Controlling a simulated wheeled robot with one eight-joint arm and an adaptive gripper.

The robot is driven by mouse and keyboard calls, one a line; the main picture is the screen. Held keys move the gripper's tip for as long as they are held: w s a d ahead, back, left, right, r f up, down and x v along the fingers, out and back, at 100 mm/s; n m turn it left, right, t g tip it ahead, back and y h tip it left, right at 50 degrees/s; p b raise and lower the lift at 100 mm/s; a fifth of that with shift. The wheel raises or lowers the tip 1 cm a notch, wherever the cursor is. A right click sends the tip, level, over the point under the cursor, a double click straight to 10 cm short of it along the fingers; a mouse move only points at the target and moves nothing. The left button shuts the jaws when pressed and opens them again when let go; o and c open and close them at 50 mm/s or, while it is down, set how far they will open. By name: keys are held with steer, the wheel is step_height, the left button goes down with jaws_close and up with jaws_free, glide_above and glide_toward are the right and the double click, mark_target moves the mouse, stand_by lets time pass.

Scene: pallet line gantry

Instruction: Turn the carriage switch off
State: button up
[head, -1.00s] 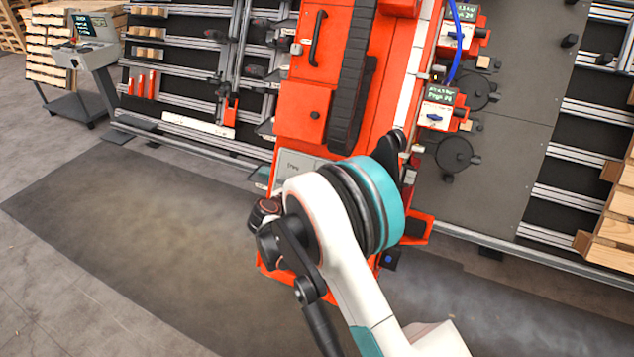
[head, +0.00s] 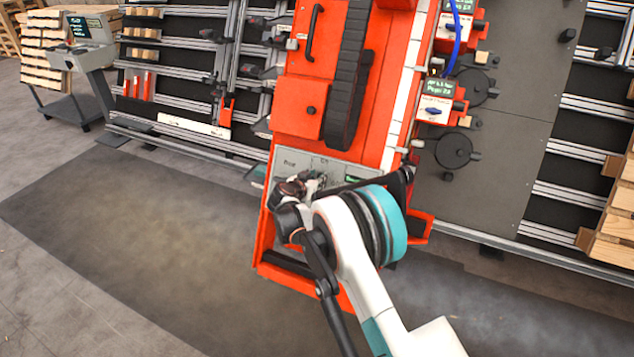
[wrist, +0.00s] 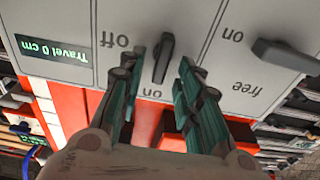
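The carriage switch (wrist: 164,58) is a dark lever knob on a pale grey panel (wrist: 70,15) in the wrist view. Its handle lies nearly upright in the picture, its lower end near the "on" label; "off" is to its upper left. The lettering appears upside down. My gripper (wrist: 162,66) is open, with one teal-and-black finger on each side of the knob; I see gaps, so it is not clamped. In the head view my gripper (head: 303,183) is at the grey panel low on the red carriage, and my arm partly hides the panel.
A second dark lever (wrist: 285,55), marked "on" and "free", sits close to the right on the panel. A green display (wrist: 54,48) reads "Travel 0 cm". The red carriage (head: 300,95) has a black cable chain (head: 350,75). Floor to the left is clear.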

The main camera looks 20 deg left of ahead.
steer(key=shift+w+f, duration=0.1)
steer(key=shift+w, duration=0.2)
jaws_close()
steer(key=shift+n, duration=0.4)
steer(key=n, duration=0.4)
steer(key=shift+a+n+y, duration=0.25)
steer(key=shift+n+y, duration=0.05)
steer(key=shift+y, duration=0.1)
steer(key=n, duration=0.4)
steer(key=shift+s+a+f+n, duration=0.1)
steer(key=shift+a+f+n, duration=0.1)
steer(key=shift+n, duration=0.2)
steer(key=n, duration=0.4)
steer(key=shift+a+f+n+g+y, duration=0.15)
steer(key=shift+n+g+y, duration=0.15)
steer(key=shift+s+f+n, duration=0.1)
steer(key=shift+n, duration=0.85)
steer(key=shift+s+f+n, duration=0.1)
steer(key=shift+n, duration=0.85)
